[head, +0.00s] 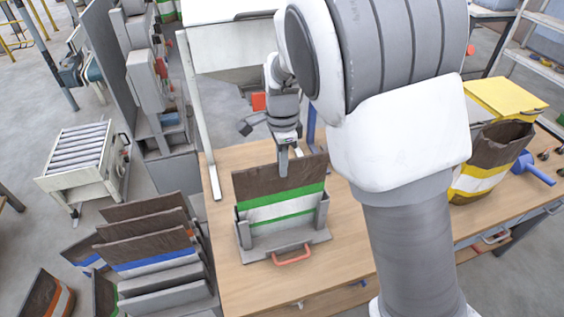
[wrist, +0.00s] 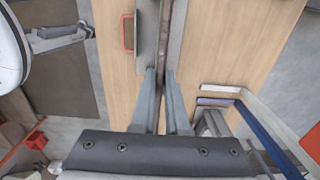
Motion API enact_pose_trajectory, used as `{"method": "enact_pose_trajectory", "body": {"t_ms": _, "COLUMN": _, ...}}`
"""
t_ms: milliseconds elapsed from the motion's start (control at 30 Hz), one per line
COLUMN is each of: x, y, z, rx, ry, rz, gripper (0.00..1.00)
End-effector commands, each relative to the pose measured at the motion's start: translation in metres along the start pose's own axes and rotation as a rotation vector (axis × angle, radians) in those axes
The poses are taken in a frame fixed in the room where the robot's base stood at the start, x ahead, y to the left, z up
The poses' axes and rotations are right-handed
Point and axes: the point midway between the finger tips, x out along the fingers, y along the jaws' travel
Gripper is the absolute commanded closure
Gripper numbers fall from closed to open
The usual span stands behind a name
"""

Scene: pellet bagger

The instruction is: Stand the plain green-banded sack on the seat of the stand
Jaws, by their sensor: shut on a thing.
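The green-banded sack (head: 280,208) is upright, with a brown top and a white panel between green bands. It is between the side posts of the grey stand (head: 244,234) on the wooden table. I cannot tell whether its bottom edge rests on the seat. My gripper (head: 290,167) is shut on the sack's top edge from above. In the wrist view, my fingers (wrist: 163,75) close on the thin dark edge of the sack (wrist: 165,35), with the stand (wrist: 146,45) beside it and its red handle (wrist: 127,33) to the left.
A rack (head: 165,285) of several sacks stands left of the table (head: 350,283). A white frame (head: 196,120) rises behind the stand. The table front is clear.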

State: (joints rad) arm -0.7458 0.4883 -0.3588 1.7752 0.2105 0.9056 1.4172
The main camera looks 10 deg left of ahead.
Motion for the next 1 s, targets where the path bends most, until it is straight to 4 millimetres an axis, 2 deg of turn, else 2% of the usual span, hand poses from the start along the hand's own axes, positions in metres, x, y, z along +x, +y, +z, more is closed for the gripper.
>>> {"method": "enact_pose_trajectory", "body": {"t_ms": 133, "x": 0.006, "y": 0.000, "z": 0.000, "rx": 0.000, "ry": 0.000, "rz": 0.001, "gripper": 1.00}}
{"method": "enact_pose_trajectory", "body": {"t_ms": 167, "x": 0.006, "y": 0.000, "z": 0.000, "rx": 0.000, "ry": 0.000, "rz": 0.001, "gripper": 0.86}}
{"method": "enact_pose_trajectory", "body": {"t_ms": 200, "x": 0.005, "y": 0.000, "z": 0.000, "rx": 0.000, "ry": 0.000, "rz": 0.000, "gripper": 0.79}}
{"method": "enact_pose_trajectory", "body": {"t_ms": 333, "x": 0.005, "y": 0.000, "z": 0.000, "rx": 0.000, "ry": 0.000, "rz": 0.000, "gripper": 0.55}}
{"method": "enact_pose_trajectory", "body": {"t_ms": 367, "x": 0.005, "y": 0.000, "z": 0.000, "rx": 0.000, "ry": 0.000, "rz": 0.000, "gripper": 0.53}}
{"method": "enact_pose_trajectory", "body": {"t_ms": 733, "x": -0.001, "y": -0.001, "z": 0.000, "rx": 0.000, "ry": -0.001, "rz": -0.002, "gripper": 0.53}}
{"method": "enact_pose_trajectory", "body": {"t_ms": 867, "x": -0.020, "y": -0.001, "z": 0.000, "rx": -0.001, "ry": -0.001, "rz": -0.004, "gripper": 0.53}}
{"method": "enact_pose_trajectory", "body": {"t_ms": 1000, "x": -0.053, "y": -0.001, "z": 0.000, "rx": 0.000, "ry": -0.002, "rz": -0.006, "gripper": 0.53}}
